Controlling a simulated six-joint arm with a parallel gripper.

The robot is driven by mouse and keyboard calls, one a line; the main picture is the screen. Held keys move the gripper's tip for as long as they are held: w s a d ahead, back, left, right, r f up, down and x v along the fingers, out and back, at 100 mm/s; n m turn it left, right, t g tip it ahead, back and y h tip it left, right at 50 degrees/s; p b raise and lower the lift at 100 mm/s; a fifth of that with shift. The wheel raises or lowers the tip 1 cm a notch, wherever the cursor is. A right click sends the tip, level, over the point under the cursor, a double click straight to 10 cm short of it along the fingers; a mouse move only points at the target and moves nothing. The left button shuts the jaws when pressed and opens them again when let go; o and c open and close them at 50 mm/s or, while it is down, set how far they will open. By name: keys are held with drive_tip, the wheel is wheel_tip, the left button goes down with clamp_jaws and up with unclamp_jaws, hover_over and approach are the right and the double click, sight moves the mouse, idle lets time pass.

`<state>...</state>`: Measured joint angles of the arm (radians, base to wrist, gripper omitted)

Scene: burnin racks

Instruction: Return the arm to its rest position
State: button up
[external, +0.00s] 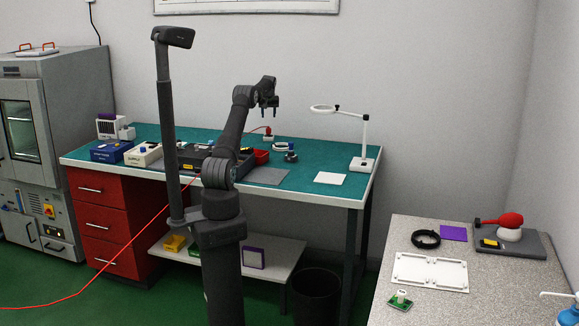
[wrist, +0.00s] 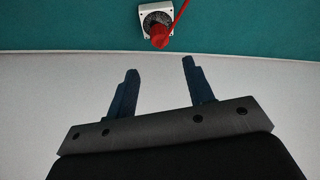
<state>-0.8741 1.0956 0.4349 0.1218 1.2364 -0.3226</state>
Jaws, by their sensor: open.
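My gripper (external: 269,111) is raised above the green-topped bench (external: 310,166) in the external view, with its fingers pointing down. In the wrist view my gripper (wrist: 160,80) shows two dark fingers spread apart with nothing between them. Beyond the fingertips, a small pale device (wrist: 152,18) with a round face and a red part lies on the green surface. My arm is bent at the elbow and stands in front of the bench.
A white ring lamp (external: 364,164) stands at the bench's right end, near a white sheet (external: 330,178). Blue and white boxes (external: 111,151) sit at the left. A speckled side table (external: 400,236) holds a white tray (external: 430,272). The air around my gripper looks clear.

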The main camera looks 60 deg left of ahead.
drive_tip(key=x, duration=1.1)
drive_tip(key=shift+a+f, duration=0.15)
drive_tip(key=shift+f, duration=0.05)
wheel_tip(320, 180, up, 4)
drive_tip(key=shift+w+r, duration=0.1)
drive_tip(key=w+d+r, duration=0.4)
drive_tip(key=d+r, duration=0.3)
drive_tip(key=d, duration=0.3)
drive_tip(key=s+a+f+n, duration=0.1)
drive_tip(key=s+a+f, duration=0.1)
drive_tip(key=s, duration=0.7)
drive_tip(key=s+a+f+n, duration=0.1)
drive_tip(key=s+a, duration=0.4)
drive_tip(key=s, duration=0.5)
drive_tip(key=s+a+f+n+g, duration=0.1)
drive_tip(key=s+a+f, duration=0.2)
drive_tip(key=s, duration=0.7)
drive_tip(key=shift+a+f+y, duration=0.3)
drive_tip(key=shift+a, duration=0.45)
drive_tip(key=shift+w+r, duration=0.1)
drive_tip(key=m, duration=0.2)
approach(268, 128)
drive_tip(key=shift+t, duration=0.3)
drive_tip(key=s, duration=0.2)
drive_tip(key=s+d, duration=0.1)
drive_tip(key=s, duration=0.2)
drive_tip(key=shift+s+d+r, duration=0.2)
drive_tip(key=shift+s+d, duration=0.05)
drive_tip(key=shift+s, duration=0.1)
